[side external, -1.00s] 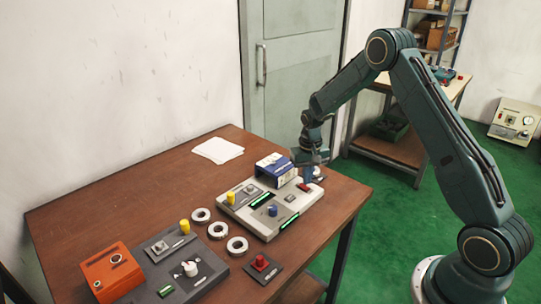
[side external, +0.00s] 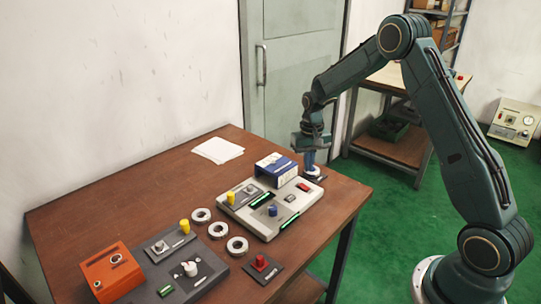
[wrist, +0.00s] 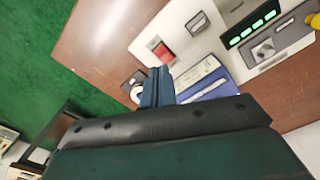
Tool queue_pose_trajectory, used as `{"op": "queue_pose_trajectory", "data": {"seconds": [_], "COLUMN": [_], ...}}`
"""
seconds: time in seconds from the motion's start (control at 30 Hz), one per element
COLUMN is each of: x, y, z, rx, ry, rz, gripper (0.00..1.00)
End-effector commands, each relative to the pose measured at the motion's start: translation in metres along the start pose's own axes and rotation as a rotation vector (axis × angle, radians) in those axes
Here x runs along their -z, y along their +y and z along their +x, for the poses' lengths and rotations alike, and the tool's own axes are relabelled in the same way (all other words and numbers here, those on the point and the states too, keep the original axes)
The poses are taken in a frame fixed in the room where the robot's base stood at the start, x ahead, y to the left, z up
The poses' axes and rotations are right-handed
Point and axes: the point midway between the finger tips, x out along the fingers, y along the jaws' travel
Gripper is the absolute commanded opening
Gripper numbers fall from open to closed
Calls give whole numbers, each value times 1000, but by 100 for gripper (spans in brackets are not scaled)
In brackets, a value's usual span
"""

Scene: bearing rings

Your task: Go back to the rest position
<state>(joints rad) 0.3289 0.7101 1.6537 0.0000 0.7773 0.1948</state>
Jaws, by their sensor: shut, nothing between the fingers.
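My gripper (side external: 309,160) is above the far right part of the table, beside the blue and white box (side external: 275,168). Its blue fingers are together, with nothing between them, and they also show in the wrist view (wrist: 158,88). In the side view the fingertips are just above a small dark base with a white part (side external: 314,174). Whether they touch it I cannot tell. Three metal bearing rings (side external: 218,230) lie on the table between the two control panels.
A light panel (side external: 240,207) with knobs and green lights stands beside the box. A dark panel (side external: 210,272), an orange box (side external: 109,270) and a red button on a plate (side external: 262,268) are nearer. White paper (side external: 217,150) lies at the back of the wooden table (side external: 110,205).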

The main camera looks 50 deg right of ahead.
Motion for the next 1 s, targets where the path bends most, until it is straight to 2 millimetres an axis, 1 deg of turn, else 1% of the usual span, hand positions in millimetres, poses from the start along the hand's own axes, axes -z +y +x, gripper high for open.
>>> {"op": "queue_pose_trajectory", "data": {"seconds": [0.3,0.47,0.57,0.67,0.87,1.0], "x": [0,-3,-9,-17,-43,-65], "y": [0,-2,-6,-10,-20,-25], "z": [-1,-10,-24,-43,-89,-120], "rx": [0,2,5,8,19,27], "ry": [1,10,23,41,89,125], "rz": [-1,-10,-23,-44,-94,-133], "gripper": [0,0,0,0,0,0]}}
